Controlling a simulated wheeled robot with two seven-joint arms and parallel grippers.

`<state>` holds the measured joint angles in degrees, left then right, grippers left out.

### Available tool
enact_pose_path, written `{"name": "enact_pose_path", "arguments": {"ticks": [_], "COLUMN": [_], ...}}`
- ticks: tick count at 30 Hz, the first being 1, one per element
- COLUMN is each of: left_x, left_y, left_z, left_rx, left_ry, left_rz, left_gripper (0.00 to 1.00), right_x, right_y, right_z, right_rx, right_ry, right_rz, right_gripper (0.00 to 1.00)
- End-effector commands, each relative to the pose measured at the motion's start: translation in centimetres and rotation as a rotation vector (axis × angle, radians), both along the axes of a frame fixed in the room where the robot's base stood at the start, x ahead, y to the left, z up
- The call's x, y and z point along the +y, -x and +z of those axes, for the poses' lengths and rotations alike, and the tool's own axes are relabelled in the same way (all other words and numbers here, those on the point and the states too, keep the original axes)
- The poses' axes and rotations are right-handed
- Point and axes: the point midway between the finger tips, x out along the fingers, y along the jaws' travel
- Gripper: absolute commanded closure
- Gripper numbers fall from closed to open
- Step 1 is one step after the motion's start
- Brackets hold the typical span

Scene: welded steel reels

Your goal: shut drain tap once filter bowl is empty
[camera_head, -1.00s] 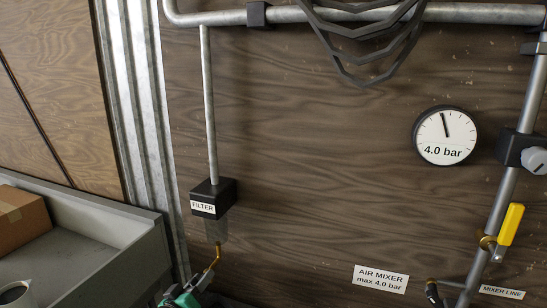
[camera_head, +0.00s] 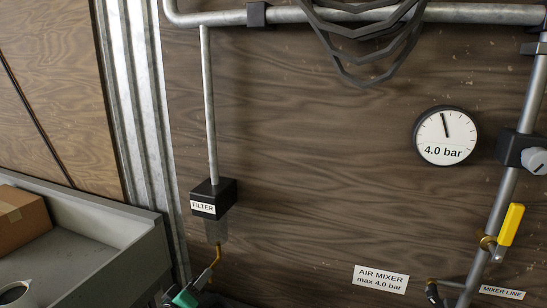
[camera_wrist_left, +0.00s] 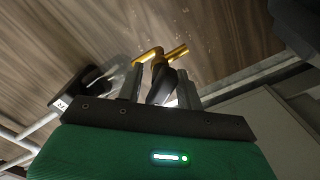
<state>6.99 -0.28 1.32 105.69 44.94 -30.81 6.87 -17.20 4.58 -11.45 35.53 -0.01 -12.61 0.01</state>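The black filter head (camera_head: 214,195) hangs under a vertical pipe, with its see-through bowl (camera_head: 216,231) below it. The bowl looks greyish, and I cannot make out any liquid. The brass drain tap (camera_head: 218,252) comes out under the bowl. In the left wrist view, the brass tap (camera_wrist_left: 158,55) and its dark handle (camera_wrist_left: 160,86) show close up. My left gripper (camera_head: 206,276) is just below the tap. In the wrist view, its fingers (camera_wrist_left: 162,90) stand apart on either side of the slanted handle, with a gap on the right. My right gripper is out of view.
A grey tray (camera_head: 110,228) at left holds a cardboard box (camera_head: 20,218) and a mug (camera_head: 14,294). The gauge (camera_head: 445,136) reads 4.0 bar. A yellow-handled valve (camera_head: 511,224) is on the right pipe.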

Motion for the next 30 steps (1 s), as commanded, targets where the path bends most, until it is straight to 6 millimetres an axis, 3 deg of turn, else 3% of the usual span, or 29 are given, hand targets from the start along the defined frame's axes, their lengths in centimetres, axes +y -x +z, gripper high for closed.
{"name": "enact_pose_path", "arguments": {"ticks": [1,9,10,19,30], "left_x": [0.0,0.0,0.0,0.2,1.4], "left_y": [0.0,0.0,0.0,0.5,4.0], "left_z": [0.0,0.0,0.0,0.0,0.0], "left_rx": [0.000,0.000,0.000,0.001,0.001], "left_ry": [-0.001,-0.001,-0.001,-0.002,-0.002], "left_rz": [0.000,0.000,0.000,0.000,0.000], "left_gripper": [0.56,0.03,0.00,0.00,0.00], "right_x": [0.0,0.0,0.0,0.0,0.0], "right_y": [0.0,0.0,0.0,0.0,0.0], "right_z": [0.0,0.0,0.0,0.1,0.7], "right_rx": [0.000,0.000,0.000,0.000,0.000], "right_ry": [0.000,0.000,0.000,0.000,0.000], "right_rz": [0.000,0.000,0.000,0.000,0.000], "right_gripper": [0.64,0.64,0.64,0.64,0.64]}}
